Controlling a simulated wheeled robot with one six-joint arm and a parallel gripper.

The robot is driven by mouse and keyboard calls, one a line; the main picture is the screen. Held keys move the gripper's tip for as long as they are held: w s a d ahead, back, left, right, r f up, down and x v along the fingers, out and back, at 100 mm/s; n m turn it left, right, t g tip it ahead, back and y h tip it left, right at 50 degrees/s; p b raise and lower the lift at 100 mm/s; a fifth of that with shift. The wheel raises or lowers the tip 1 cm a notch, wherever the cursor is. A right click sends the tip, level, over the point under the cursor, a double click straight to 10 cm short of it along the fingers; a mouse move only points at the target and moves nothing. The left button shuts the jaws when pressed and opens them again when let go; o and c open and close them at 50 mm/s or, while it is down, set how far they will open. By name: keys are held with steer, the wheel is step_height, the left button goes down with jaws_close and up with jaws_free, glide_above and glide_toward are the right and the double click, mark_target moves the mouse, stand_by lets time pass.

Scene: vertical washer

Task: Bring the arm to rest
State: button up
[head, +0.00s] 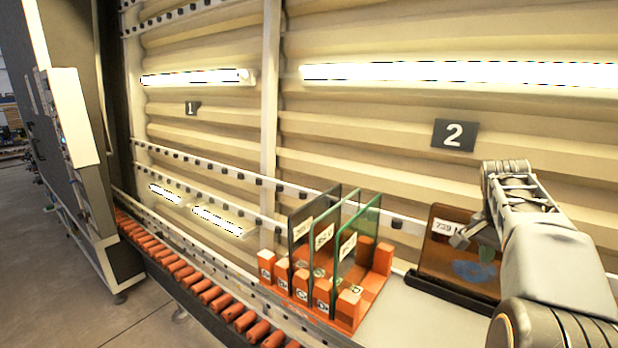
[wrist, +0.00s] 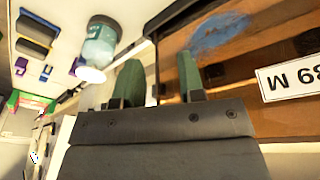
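My gripper (head: 477,243) is at the right in the head view, in front of a brown glass pane (head: 440,258) that stands in a black holder (head: 452,291). In the wrist view, the green fingertips of my gripper (wrist: 158,80) are apart with nothing held between them. The brown pane (wrist: 250,45) fills the right of that view, with a blue smear and a white label. I cannot tell how far the fingers are from the pane. My arm is raised and bent at the right.
An orange rack (head: 345,315) holds several upright labelled glass panes. An orange roller conveyor (head: 190,280) runs left to a tall machine (head: 75,120). A bottle with teal liquid (wrist: 98,45) and dark sponges (wrist: 38,30) show in the wrist view. Number plate 2 (head: 454,135) hangs behind.

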steer(key=s+a+f+n+t+y+b, duration=0.1)
steer(key=s+a+f+n, duration=0.2)
steer(key=a, duration=0.5)
steer(key=s+a+f+n+t, duration=0.2)
steer(key=a+f+n, duration=0.4)
steer(key=a, duration=0.3)
steer(key=s+a+f+n+t+y+b, duration=0.1)
steer(key=s+a+f+n+t, duration=0.1)
steer(key=s+a+f+n, duration=0.3)
steer(key=a, duration=0.3)
steer(key=shift+a+f+y+b, duration=0.3)
steer(key=shift+a+f+b, duration=0.05)
steer(key=shift+f, duration=0.05)
steer(key=shift+s, duration=0.1)
